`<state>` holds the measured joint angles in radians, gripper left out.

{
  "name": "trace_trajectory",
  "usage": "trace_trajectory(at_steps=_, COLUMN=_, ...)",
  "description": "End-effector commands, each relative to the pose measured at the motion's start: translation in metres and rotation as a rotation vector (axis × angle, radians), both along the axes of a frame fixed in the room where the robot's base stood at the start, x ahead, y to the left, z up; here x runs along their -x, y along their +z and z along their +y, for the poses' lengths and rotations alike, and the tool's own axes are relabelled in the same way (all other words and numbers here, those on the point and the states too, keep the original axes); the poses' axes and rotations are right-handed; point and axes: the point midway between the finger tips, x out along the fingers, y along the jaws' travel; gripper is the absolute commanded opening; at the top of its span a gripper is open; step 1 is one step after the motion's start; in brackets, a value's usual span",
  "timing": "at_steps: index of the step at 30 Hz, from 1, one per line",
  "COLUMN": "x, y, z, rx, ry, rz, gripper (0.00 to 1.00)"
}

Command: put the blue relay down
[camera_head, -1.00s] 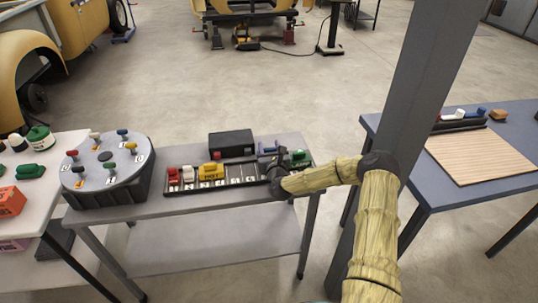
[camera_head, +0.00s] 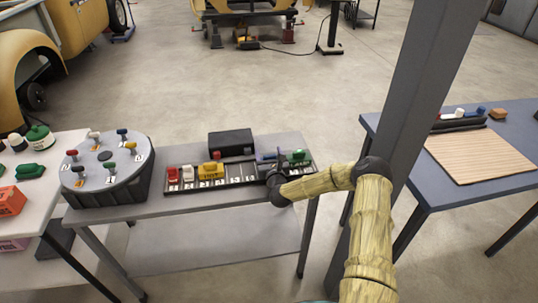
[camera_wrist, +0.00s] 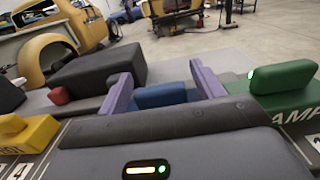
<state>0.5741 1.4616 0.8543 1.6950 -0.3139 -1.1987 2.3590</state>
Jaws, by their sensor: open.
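The blue relay (camera_wrist: 160,97) sits low between the two purple fingers of my gripper (camera_wrist: 162,84) in the wrist view. The fingers are apart, one on each side of it, and I see a small gap at the right finger. The relay's underside is hidden behind my gripper's body. In the head view my gripper (camera_head: 271,156) is over the right part of the black slotted tray (camera_head: 240,181), and it largely hides the relay there. A green block (camera_head: 298,157) stands just right of it, at the tray's right end, and shows in the wrist view (camera_wrist: 283,80).
Red, white and yellow blocks (camera_head: 211,171) fill the tray's left part. A black box (camera_head: 231,142) stands behind the tray. A round grey stand (camera_head: 106,174) with coloured knobs is to the left. A grey post (camera_head: 425,90) rises right of my arm, before a blue-grey table (camera_head: 415,185).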

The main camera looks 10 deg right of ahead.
Motion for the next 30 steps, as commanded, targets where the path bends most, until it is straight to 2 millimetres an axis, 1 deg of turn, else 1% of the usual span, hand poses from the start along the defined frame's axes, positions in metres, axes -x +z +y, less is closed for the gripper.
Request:
trace_trajectory(at_steps=5, x=0.0, y=0.004, z=0.0, rx=0.0, ry=0.0, rz=0.0, gripper=0.67)
trace_trajectory(at_steps=8, x=0.007, y=0.001, z=0.0, rx=-0.001, ry=0.002, rz=0.002, gripper=0.67)
trace_trajectory(at_steps=11, x=0.019, y=0.0, z=0.0, rx=-0.001, ry=0.001, rz=0.002, gripper=0.67)
trace_trajectory(at_steps=27, x=0.101, y=0.001, z=0.0, rx=-0.002, ry=0.001, rz=0.002, gripper=0.67)
trace_trajectory(at_steps=30, x=0.112, y=0.001, z=0.0, rx=-0.002, ry=0.0, rz=0.001, gripper=0.67)
